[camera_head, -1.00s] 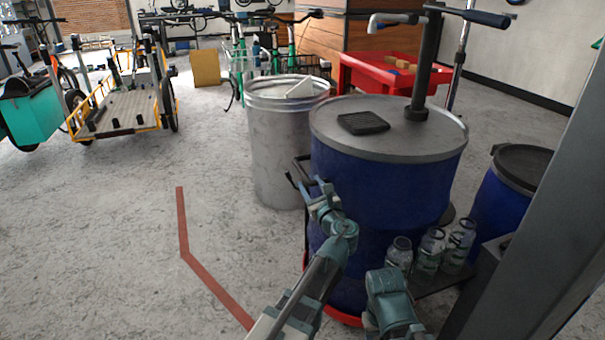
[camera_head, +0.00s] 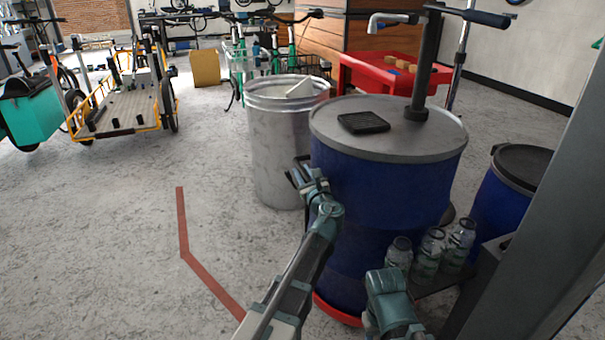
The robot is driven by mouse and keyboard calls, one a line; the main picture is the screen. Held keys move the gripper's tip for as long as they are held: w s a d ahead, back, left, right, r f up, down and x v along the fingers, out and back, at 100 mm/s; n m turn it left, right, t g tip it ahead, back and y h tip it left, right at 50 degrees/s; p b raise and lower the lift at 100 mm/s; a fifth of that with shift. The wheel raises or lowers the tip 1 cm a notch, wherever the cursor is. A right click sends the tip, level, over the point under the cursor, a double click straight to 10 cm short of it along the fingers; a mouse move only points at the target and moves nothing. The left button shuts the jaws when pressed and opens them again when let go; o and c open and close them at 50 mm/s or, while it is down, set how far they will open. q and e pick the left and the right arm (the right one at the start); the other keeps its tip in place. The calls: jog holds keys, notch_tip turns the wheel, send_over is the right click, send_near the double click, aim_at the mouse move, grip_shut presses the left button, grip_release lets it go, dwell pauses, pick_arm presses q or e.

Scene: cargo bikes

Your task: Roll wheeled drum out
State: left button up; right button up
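The wheeled drum is a large blue drum (camera_head: 380,195) with a grey lid, a hand pump (camera_head: 425,75) and a black pad on top. It stands upright on a red base (camera_head: 335,310), partly hidden by my arms. A dark handle shows at the drum's left side. My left gripper (camera_head: 298,172) is at this handle, left of the drum; its fingers are small and dark there, and I cannot tell whether they are closed on it. My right arm shows at the bottom, in front of the drum; its gripper is not visible.
A metal bin (camera_head: 275,150) stands close behind the drum on the left. Glass bottles (camera_head: 430,250) on a low shelf and a smaller blue drum (camera_head: 510,190) are at the right. A red floor line (camera_head: 183,225) crosses open floor at left. A red table (camera_head: 385,75) stands behind.

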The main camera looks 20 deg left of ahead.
pick_arm(q)
grip_shut()
dwell(1.1)
